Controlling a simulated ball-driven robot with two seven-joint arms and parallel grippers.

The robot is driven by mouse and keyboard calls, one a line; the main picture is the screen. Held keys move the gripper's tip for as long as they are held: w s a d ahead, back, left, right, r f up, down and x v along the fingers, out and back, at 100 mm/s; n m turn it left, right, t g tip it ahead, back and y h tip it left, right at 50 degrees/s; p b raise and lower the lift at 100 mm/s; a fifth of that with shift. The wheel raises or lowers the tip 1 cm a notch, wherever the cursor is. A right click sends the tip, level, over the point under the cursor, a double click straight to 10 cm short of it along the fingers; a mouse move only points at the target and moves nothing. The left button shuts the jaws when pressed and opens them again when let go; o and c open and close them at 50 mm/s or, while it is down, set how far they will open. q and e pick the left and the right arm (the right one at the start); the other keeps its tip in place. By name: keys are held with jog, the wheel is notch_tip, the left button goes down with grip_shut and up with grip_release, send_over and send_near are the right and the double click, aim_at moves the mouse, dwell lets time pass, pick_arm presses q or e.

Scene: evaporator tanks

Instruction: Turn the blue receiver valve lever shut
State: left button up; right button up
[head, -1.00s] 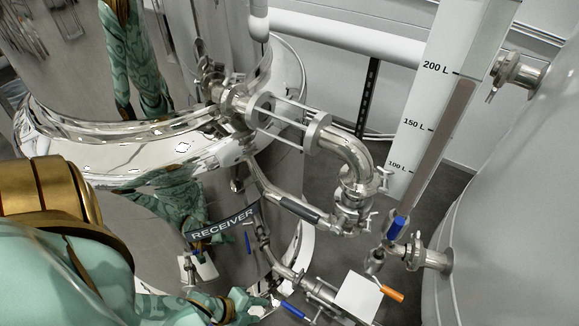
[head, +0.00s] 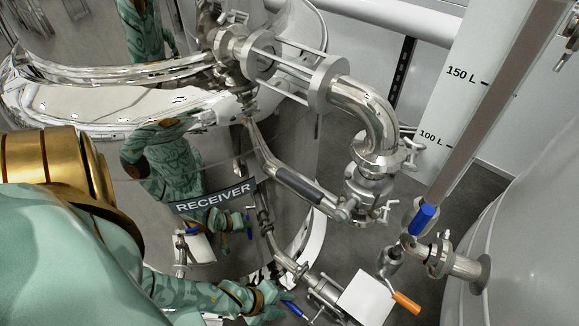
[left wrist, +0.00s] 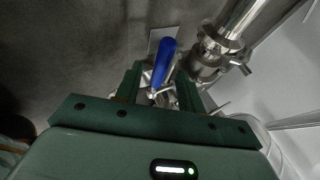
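The blue receiver valve lever (head: 294,309) is low in the head view, on pipework below the RECEIVER sign (head: 214,197). It also shows in the left wrist view (left wrist: 164,62), pointing up the picture. My left gripper (head: 282,296) is close beside the lever in the head view. In the left wrist view my left gripper (left wrist: 160,80) is open, with the dark green fingers apart and the lever showing between and beyond their tips. I cannot tell whether they touch it. My right gripper is not in view.
An orange-handled valve (head: 405,302) and a white plate (head: 366,298) are right of the lever. Another blue handle (head: 423,219) is by the level gauge (head: 500,110). The shiny tank (head: 90,100), which mirrors my body, is behind my arm. A bent steel pipe (head: 370,115) hangs above.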

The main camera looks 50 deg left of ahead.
pick_arm(q)
jog(key=shift+w+d+f, duration=0.15)
jog(key=shift+w+f, duration=0.15)
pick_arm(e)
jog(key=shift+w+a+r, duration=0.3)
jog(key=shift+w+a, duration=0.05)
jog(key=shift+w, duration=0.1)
pick_arm(q)
grip_shut()
jog(key=shift+r, duration=0.1)
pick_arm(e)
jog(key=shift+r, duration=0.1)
